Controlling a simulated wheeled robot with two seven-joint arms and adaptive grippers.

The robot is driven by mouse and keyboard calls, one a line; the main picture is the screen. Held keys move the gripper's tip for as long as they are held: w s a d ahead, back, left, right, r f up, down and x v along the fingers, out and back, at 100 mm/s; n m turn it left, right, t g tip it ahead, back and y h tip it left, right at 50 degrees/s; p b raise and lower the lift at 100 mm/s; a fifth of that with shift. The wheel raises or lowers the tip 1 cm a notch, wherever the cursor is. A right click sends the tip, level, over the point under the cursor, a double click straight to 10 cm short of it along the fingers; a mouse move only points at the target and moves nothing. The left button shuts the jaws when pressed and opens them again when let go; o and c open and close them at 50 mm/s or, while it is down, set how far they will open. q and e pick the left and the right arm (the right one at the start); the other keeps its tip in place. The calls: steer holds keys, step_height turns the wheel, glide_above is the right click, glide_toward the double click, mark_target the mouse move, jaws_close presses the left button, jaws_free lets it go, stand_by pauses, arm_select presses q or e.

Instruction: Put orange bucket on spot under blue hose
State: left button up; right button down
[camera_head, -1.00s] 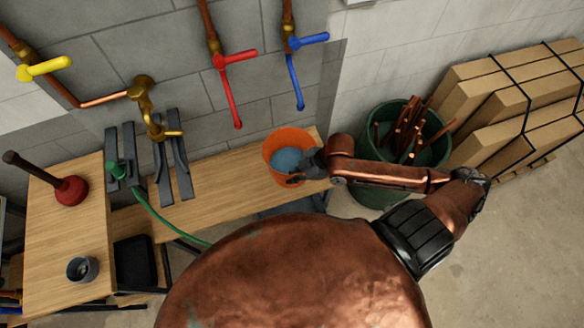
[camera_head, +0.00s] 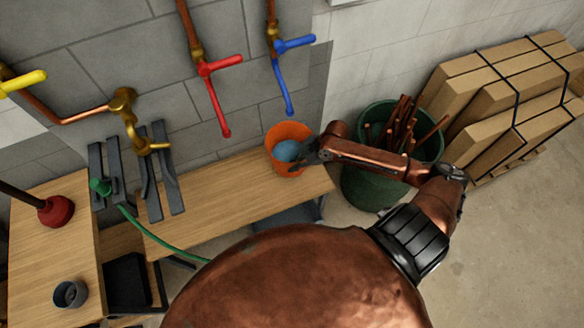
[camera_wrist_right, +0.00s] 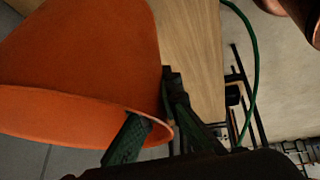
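The orange bucket (camera_head: 277,159), with something blue inside, is at the right end of the wooden bench (camera_head: 215,200). In the head view it shows just below the tip of the blue hose (camera_head: 284,88). Whether its base touches the bench is hard to tell. My right gripper (camera_head: 311,152) is at the bucket's right side. In the right wrist view the bucket (camera_wrist_right: 85,60) fills the upper left, and its rim lies between the fingers of my right gripper (camera_wrist_right: 158,120), which appear closed on it. The marked spot is not visible. My left gripper is not in view.
A red hose (camera_head: 217,98) hangs left of the blue one. A green bin (camera_head: 372,190) with copper pipes stands right of the bench, under my right arm. Strapped boxes (camera_head: 500,105) are farther right. A plunger (camera_head: 56,209) and cup (camera_head: 70,294) are at left.

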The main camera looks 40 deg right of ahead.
mark_target(287, 173)
steer(key=f, duration=0.3)
steer(key=shift+w+d+f+b, duration=0.15)
steer(key=shift+w+b, duration=0.15)
steer(key=shift+b, duration=0.1)
steer(key=c, duration=2.5)
jaws_free()
steer(key=shift+s+f, duration=0.1)
steer(key=shift+s, duration=0.1)
steer(key=o, duration=0.3)
steer(key=shift+o, duration=0.2)
steer(key=p+v, duration=0.2)
steer(key=v, duration=1)
